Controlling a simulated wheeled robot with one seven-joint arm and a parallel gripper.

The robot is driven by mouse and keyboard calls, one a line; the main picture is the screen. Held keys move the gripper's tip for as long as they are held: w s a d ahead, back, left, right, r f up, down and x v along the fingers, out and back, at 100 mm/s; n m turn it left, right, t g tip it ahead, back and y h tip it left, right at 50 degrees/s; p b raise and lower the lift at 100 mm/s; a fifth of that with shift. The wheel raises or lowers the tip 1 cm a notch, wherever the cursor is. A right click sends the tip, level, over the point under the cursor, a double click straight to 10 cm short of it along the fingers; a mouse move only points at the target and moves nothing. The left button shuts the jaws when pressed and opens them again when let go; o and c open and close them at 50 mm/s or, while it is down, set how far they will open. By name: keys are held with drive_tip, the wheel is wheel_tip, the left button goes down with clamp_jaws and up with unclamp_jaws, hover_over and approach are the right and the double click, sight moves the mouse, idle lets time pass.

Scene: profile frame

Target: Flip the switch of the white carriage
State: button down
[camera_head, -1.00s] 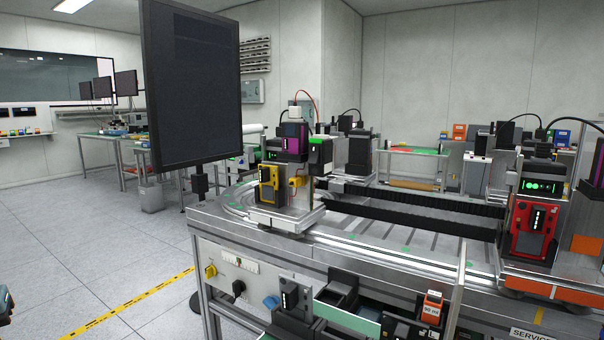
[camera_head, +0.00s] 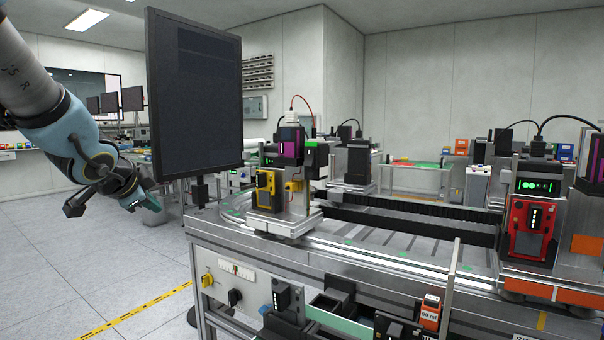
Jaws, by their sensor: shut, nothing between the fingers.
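The white carriage (camera_head: 279,227) stands on the track at the near left end of the machine table. It carries a yellow module (camera_head: 266,190), a purple-and-black block (camera_head: 290,143) and a green-topped box. I cannot make out its switch at this size. My gripper (camera_head: 150,202) hangs at the left over the floor, in front of the far benches. It is shut and empty, left of the monitor and well apart from the carriage.
A large dark monitor (camera_head: 195,90) stands between my gripper and the carriage. A red carriage unit (camera_head: 528,228) with an orange base is at the right. The table front has a yellow knob (camera_head: 208,281) and a black knob (camera_head: 235,297). Open floor lies at left.

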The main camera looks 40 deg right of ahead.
drive_tip(key=s+d+r+m+g+h, duration=0.1)
drive_tip(key=s+d+r+m+h, duration=0.1)
drive_tip(key=d, duration=0.4)
drive_tip(key=s+d+r+m+g+h+b, duration=0.1)
drive_tip(key=s+d+r+m+g+h, duration=0.1)
drive_tip(key=s+d+r+m, duration=0.3)
drive_tip(key=s+d+r+m+g+h, duration=0.2)
drive_tip(key=s+d+r+m+h, duration=0.1)
drive_tip(key=s+d+m, duration=0.4)
drive_tip(key=shift+s+d+r+h+b, duration=0.2)
drive_tip(key=shift+d+r+h+b, duration=0.2)
drive_tip(key=shift+d, duration=0.15)
drive_tip(key=b, duration=0.2)
approach(308, 164)
drive_tip(key=x, duration=0.7)
drive_tip(key=shift+r, duration=0.25)
drive_tip(key=shift+f+b, duration=0.25)
drive_tip(key=shift+b, duration=0.35)
